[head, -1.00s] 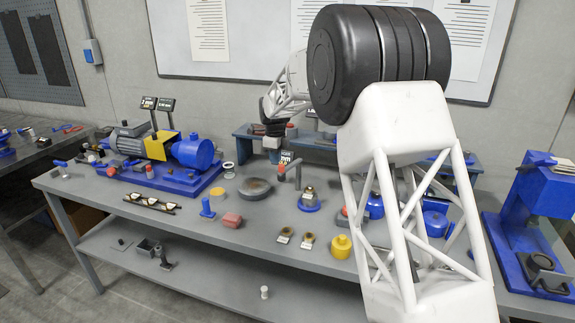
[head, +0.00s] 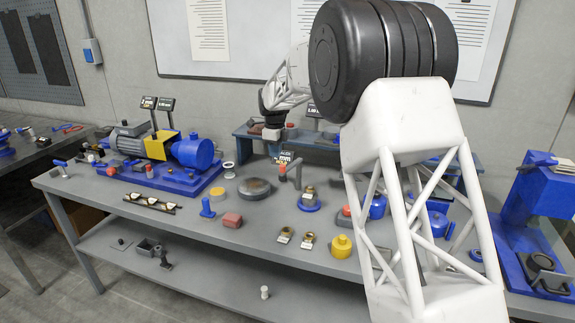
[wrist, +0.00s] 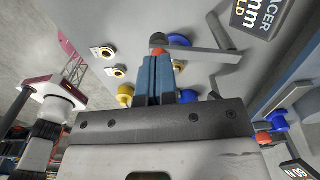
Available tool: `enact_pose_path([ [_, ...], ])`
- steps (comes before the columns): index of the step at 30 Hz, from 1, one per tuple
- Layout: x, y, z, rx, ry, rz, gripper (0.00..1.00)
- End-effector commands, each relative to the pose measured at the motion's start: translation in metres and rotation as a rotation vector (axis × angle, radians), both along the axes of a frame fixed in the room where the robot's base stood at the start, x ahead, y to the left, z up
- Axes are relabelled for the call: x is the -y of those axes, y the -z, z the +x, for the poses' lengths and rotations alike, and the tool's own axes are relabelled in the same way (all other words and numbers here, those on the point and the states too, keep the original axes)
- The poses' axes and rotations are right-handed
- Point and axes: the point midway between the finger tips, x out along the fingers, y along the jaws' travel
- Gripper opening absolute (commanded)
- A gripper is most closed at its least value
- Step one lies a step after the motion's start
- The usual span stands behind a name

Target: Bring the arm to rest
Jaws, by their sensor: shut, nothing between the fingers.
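My gripper (wrist: 157,75) shows in the wrist view with its two blue-grey fingers together and nothing between them. Beyond the fingertips is a red-topped part (wrist: 157,40) on the grey bench; I cannot tell the gap between them. In the head view my arm reaches over the bench (head: 225,245), and my gripper (head: 272,133) is small and partly unclear above the back of the bench, near a blue raised shelf (head: 243,133). My large white arm link and black joint hide part of the bench's right side.
A blue and yellow motor-pump unit (head: 165,155) stands at the bench's left. A grey disc (head: 255,189), a red block (head: 232,220) and a yellow weight (head: 341,246) lie on the bench. A blue press (head: 535,220) stands at the right. A whiteboard hangs behind.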

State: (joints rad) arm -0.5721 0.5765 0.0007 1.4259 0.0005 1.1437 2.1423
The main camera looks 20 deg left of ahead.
Motion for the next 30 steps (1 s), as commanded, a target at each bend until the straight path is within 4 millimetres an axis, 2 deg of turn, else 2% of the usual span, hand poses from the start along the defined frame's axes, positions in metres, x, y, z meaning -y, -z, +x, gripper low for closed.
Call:
enact_pose_path([
  [15,0.0,-0.005,0.001,0.004,0.0,0.002,0.0],
  [20,0.006,-0.009,0.0,0.006,-0.009,0.003,0.0],
  [26,0.033,-0.026,-0.007,0.014,-0.056,0.007,0.0],
  [30,0.064,-0.044,-0.016,0.023,-0.114,0.012,0.0],
])
